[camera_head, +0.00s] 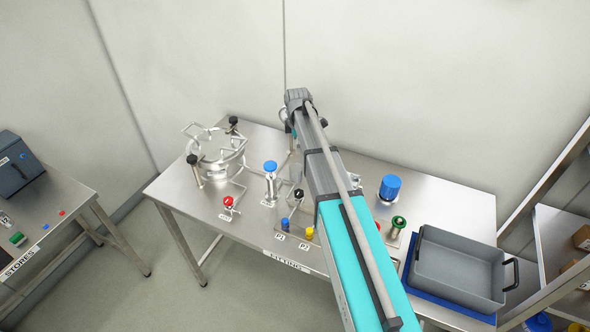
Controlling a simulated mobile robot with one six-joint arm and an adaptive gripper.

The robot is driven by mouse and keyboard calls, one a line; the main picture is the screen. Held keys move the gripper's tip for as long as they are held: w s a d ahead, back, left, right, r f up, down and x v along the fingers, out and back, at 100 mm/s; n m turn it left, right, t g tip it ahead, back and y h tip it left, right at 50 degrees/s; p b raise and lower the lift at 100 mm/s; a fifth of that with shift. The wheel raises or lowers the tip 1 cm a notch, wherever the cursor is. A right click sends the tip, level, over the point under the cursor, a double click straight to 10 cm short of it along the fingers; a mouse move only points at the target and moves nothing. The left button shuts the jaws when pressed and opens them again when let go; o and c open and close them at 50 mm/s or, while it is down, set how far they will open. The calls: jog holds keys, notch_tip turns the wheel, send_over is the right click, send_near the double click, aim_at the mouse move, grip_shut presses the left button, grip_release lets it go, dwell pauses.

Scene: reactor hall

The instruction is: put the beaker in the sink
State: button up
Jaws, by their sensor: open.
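I see no beaker that I can make out in this view. I see no sink either. My arm reaches from the bottom right up over the middle of the steel bench (170,190). Its far joint is near the back wall, and the part beyond it is hidden behind the arm. My gripper is not in view. The arm covers part of the bench, so anything behind it is hidden.
A STORES table (60,205) is left, shelving (560,235) right.

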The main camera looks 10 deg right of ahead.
jog(key=shift+f, duration=0.1)
jog(key=b, duration=0.5)
send_over(296, 174)
jog(key=w, duration=0.2)
notch_tip(296, 174, down, 5)
jog(key=shift+w+d+f+b, duration=0.1)
jog(key=shift+d+f+b, duration=0.1)
jog(key=shift+f+b, duration=0.7)
jog(key=shift+w+d+f+b, duration=0.1)
jog(key=shift+d+f+b, duration=0.05)
jog(key=shift+f+b, duration=0.75)
jog(key=shift+f+b, duration=2.5)
jog(key=shift+b, duration=0.15)
jog(key=shift+c, duration=0.3)
jog(key=c, duration=1.1)
jog(key=shift+r, duration=0.1)
